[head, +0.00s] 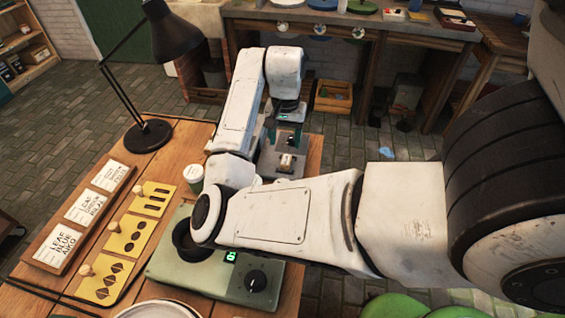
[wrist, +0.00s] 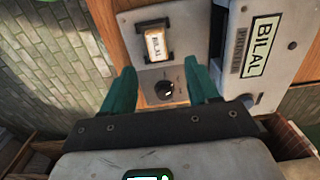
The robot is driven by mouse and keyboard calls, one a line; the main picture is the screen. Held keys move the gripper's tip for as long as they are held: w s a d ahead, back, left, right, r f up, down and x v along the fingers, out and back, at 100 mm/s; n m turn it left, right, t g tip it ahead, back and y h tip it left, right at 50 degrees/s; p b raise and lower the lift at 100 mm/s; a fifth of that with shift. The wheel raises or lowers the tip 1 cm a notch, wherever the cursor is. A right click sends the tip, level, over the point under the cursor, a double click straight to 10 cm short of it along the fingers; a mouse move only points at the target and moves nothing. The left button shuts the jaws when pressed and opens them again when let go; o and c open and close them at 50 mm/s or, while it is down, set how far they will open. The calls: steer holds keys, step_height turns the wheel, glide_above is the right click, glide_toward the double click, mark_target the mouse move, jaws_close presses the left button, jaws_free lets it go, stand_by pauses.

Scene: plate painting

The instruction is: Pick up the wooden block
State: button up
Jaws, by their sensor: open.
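The wooden block (wrist: 156,44), with a pale face lettered BILAL, sits in a dark holder on a grey metal device (wrist: 134,22). In the head view the block (head: 286,163) is small, at the far end of the table. My gripper (wrist: 160,68) is open and empty, its two green fingers to the left and right, short of the block in the wrist view. In the head view my gripper (head: 288,128) hangs above the device, and its fingers are hard to make out.
A black knob (wrist: 164,90) is on the device near the block. On the table are a black lamp (head: 150,135), yellow stencils (head: 127,237), a label rack (head: 80,222) and a green machine (head: 168,264).

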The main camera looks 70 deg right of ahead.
mark_target(286, 159)
steer(key=shift+s+a+f, duration=0.1)
steer(key=shift+f, duration=1.65)
steer(key=shift+s+a+f, duration=0.1)
steer(key=shift+f, duration=1.6)
jaws_close()
steer(key=shift+r, duration=0.1)
